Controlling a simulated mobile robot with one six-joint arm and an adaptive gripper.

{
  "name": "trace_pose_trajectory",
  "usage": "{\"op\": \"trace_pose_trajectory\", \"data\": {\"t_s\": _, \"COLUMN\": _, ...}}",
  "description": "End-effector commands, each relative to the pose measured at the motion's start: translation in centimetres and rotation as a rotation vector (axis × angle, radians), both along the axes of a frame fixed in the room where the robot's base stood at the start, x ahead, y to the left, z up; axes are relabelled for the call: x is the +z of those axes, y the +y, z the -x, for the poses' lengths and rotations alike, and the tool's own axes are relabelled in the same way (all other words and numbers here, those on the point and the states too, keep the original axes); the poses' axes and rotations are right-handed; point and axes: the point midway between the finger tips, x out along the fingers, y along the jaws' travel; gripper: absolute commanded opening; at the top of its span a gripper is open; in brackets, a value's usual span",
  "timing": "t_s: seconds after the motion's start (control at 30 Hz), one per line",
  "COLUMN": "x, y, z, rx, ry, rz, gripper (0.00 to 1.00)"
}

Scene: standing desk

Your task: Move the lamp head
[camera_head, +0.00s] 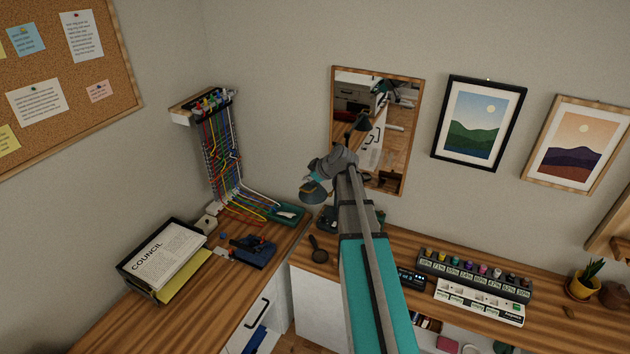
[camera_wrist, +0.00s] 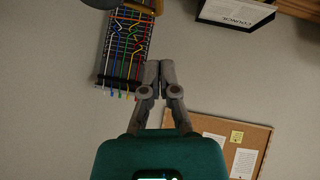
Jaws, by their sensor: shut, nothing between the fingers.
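In the head view, my fingers cannot be made out clearly.
The mirror (camera_head: 398,153) hangs behind my wrist. A cable rack (camera_head: 222,150) is on the left wall, with a paper tray (camera_head: 128,262) below it on the desk. A labelled bottle rack (camera_head: 475,275) stands right of my arm. Open air surrounds my fingers in the wrist view.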

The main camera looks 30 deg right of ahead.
Motion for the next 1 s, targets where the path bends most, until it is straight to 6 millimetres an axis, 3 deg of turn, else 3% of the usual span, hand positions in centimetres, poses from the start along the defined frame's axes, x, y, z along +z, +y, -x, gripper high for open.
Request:
{"op": "trace_pose_trajectory", "data": {"t_s": 0.1, "x": -1.3, "y": 0.4, "z": -1.0, "rx": 0.001, "ry": 0.001, "rz": 0.0, "gripper": 0.0}}
{"op": "trace_pose_trajectory", "data": {"t_s": 0.5, "x": -4.0, "y": -0.2, "z": -1.3, "rx": 0.0, "ry": 0.0, "rz": 0.0, "gripper": 0.0}}
{"op": "trace_pose_trajectory", "data": {"t_s": 1.0, "x": -4.7, "y": -0.3, "z": -1.4, "rx": 0.0, "ry": 0.0, "rz": 0.0, "gripper": 0.0}}
